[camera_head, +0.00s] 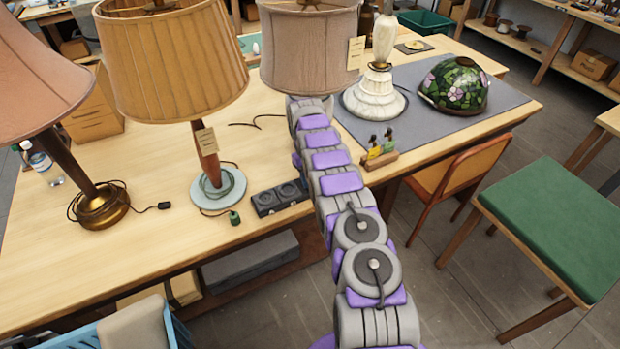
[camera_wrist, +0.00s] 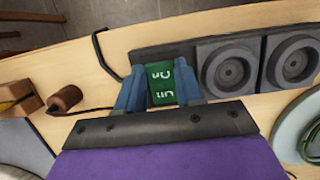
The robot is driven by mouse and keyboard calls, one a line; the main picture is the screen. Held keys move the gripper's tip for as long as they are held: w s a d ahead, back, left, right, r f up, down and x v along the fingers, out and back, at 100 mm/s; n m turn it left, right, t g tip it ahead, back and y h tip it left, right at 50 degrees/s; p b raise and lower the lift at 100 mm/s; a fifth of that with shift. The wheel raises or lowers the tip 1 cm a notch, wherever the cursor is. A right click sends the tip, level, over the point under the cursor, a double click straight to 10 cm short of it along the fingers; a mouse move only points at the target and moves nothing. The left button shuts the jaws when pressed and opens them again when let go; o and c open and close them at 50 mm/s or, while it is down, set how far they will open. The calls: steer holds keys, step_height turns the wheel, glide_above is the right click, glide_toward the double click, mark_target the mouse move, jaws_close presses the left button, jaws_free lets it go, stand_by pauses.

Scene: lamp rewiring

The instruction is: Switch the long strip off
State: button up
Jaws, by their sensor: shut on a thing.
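The dark strip (camera_head: 272,200) lies near the front edge of the wooden table, with two round sockets showing. My arm hides its right part in the head view. In the wrist view the strip (camera_wrist: 200,52) shows the two sockets at right and a green block with pale markings (camera_wrist: 161,84) at its left part, which looks like its switch. My gripper (camera_wrist: 160,92) has its blue fingers on either side of the green block and is shut on it. I cannot tell which way the switch is set.
A lamp with a pale round base (camera_head: 217,190) stands left of the strip; a small green plug (camera_head: 235,218) lies by it. A wooden holder with small tools (camera_head: 378,160) is at right. A brown plug (camera_wrist: 66,97) lies near the strip's end. Lamp shades rise behind.

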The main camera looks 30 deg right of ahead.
steer(key=shift+r, duration=0.1)
steer(key=o, duration=1)
steer(key=shift+o, duration=0.2)
step_height(320, 180, up, 3)
steer(key=shift+d+r+p, duration=0.1)
steer(key=shift+r+p, duration=0.1)
steer(key=shift+p, duration=0.1)
steer(key=s+a, duration=0.2)
steer(key=s, duration=0.5)
steer(key=s+a+r+p, duration=0.1)
steer(key=s+a, duration=0.1)
steer(key=s, duration=0.6)
steer(key=shift+s+a+r, duration=0.15)
steer(key=shift+a+r, duration=0.05)
steer(key=shift+a, duration=0.1)
